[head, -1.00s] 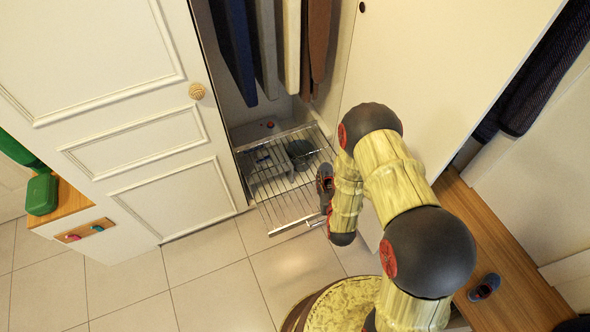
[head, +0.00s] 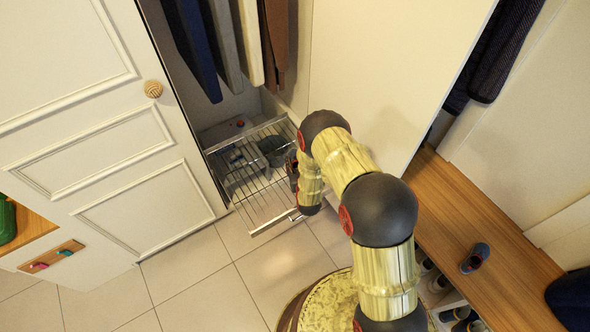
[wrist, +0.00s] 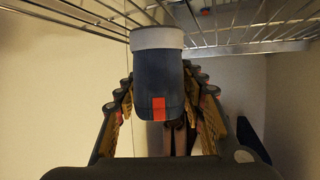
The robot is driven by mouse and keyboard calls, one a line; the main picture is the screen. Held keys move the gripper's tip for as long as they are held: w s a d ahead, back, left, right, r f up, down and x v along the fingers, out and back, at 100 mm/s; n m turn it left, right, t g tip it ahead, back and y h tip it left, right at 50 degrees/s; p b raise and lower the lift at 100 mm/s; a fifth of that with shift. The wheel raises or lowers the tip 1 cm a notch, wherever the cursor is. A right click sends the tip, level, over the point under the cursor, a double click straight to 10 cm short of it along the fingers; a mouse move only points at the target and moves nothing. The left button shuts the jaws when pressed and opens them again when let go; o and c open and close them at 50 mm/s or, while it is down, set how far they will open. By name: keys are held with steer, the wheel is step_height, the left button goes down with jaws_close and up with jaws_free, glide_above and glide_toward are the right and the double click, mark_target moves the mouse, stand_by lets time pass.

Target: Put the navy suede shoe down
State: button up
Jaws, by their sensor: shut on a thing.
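The navy suede shoe (wrist: 163,85) is in the wrist view, between the fingers of my gripper (wrist: 162,78). Its white sole is at the top of the picture and a red-orange tab shows on its dark blue upper. My gripper is shut on it. A wire rack (wrist: 230,47) spans the top of the wrist view, close to the sole; I cannot tell whether they touch. In the head view my arm reaches to the right side of this pulled-out rack (head: 275,223), and the held shoe is not clear there.
A wooden bench (head: 470,205) on the right carries another small blue shoe (head: 474,258), with several shoes below. Clothes (head: 195,50) hang above the rack. A white door (head: 90,130) stands at left, a pale panel (head: 400,60) at right. Tiled floor (head: 200,285) in front is clear.

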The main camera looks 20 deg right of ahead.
mark_target(295, 166)
steer(key=shift+w+f+b, duration=0.3)
steer(key=shift+w+f, duration=0.3)
steer(key=shift+f, duration=0.1)
steer(key=f+b, duration=0.1)
steer(key=f, duration=0.2)
steer(key=shift+w+f, duration=0.2)
steer(key=o, duration=1.1)
steer(key=shift+f, duration=0.1)
steer(key=shift+o, duration=0.6)
